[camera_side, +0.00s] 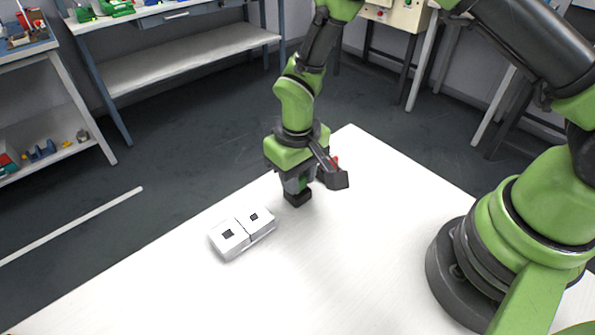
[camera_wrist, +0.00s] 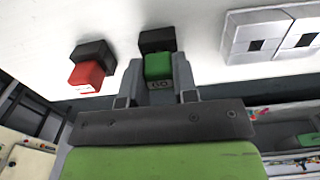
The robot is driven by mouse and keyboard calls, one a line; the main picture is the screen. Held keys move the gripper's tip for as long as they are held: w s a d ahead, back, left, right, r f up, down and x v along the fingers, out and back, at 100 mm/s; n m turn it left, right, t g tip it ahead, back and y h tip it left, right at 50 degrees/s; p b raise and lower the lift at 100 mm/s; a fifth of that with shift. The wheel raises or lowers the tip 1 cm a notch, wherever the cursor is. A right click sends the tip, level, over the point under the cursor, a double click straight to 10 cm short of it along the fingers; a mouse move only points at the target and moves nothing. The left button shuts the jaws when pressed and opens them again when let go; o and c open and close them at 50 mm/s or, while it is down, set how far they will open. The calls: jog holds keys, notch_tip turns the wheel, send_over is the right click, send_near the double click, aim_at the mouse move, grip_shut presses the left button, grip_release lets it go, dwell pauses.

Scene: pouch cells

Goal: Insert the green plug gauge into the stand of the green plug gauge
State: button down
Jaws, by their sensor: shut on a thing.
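My gripper (camera_side: 298,184) points down over the white table and is shut on the green plug gauge (camera_wrist: 158,66). In the wrist view the gauge's green part sits between the two fingers, with a black block (camera_wrist: 157,40) at its far end. In the side view that black block shows below the fingers, at or just above the table; I cannot tell if it touches. Two white stands with dark square openings lie side by side to the left in the side view: one nearer (camera_side: 228,243), one farther (camera_side: 262,224). Neither shows a green mark, so I cannot tell which is the green gauge's.
A red plug gauge (camera_wrist: 87,76) with a black block stands beside my gripper, left of it in the wrist view. In the side view it is mostly hidden behind my wrist. The white table (camera_side: 340,270) is clear in front. Workbenches stand beyond its far edge.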

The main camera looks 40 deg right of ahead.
jog(key=shift+f, duration=0.3)
jog(key=c, duration=0.8)
grip_release()
notch_tip(320, 180, up, 10)
jog(key=shift+f, duration=0.1)
